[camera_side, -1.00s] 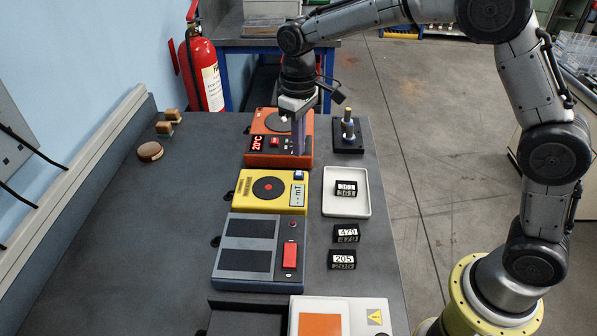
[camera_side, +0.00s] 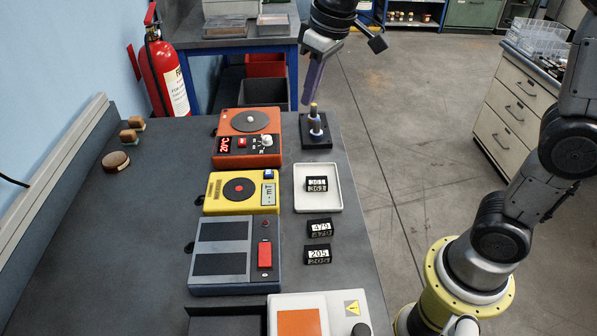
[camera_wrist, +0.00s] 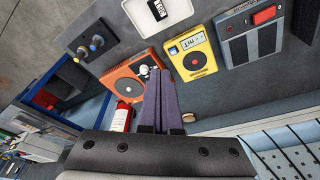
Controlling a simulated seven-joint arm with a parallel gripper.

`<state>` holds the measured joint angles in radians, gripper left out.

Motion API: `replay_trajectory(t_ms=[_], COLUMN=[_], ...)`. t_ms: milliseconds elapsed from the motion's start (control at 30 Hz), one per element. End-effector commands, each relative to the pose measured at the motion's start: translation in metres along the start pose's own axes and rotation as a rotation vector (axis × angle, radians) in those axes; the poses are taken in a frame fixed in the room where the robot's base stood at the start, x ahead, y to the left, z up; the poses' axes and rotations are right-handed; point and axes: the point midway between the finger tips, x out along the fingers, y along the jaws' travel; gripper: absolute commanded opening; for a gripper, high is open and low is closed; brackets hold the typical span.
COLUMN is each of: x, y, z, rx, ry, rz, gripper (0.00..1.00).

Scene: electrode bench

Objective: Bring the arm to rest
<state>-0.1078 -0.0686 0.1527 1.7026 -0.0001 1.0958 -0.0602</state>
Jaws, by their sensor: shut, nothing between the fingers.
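My gripper (camera_side: 312,92) hangs above the far right end of the bench in the side view, with its purple fingers pointing down. It is over the small dark stand with a post (camera_side: 316,126), and its fingertips look close to the post's top; I cannot tell the exact gap. In the wrist view the fingers (camera_wrist: 161,78) lie together with nothing held between them. The orange hotplate unit (camera_side: 247,138) with a lit display is on the bench to the left of the gripper. My arm's upper links run out of the top of the side view.
A yellow meter (camera_side: 241,191), a grey unit with a red switch (camera_side: 235,254) and a white tray (camera_side: 318,187) holding a black numbered block stand nearer. Two more numbered blocks (camera_side: 319,228) lie below the tray. A fire extinguisher (camera_side: 163,70) stands behind. The bench's left side is mostly clear.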

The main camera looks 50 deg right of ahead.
Motion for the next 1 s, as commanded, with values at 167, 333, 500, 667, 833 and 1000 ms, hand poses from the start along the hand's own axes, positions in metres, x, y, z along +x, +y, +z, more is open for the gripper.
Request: replay_trajectory(t_ms=[167,333,500,667,833,1000], x=[-0.043,-0.055,-0.041,-0.019,-0.009,-0.009], y=[0.009,0.011,0.008,0.005,0.004,0.004], z=[0.063,0.129,0.188,0.217,0.221,0.220], rx=[0.050,0.096,0.135,0.150,0.160,0.161], ry=[0.109,0.194,0.248,0.240,0.231,0.231], rz=[0.019,0.037,0.050,0.049,0.047,0.047], gripper=[0.00,0.00,0.00,0.00,0.00,0.00])
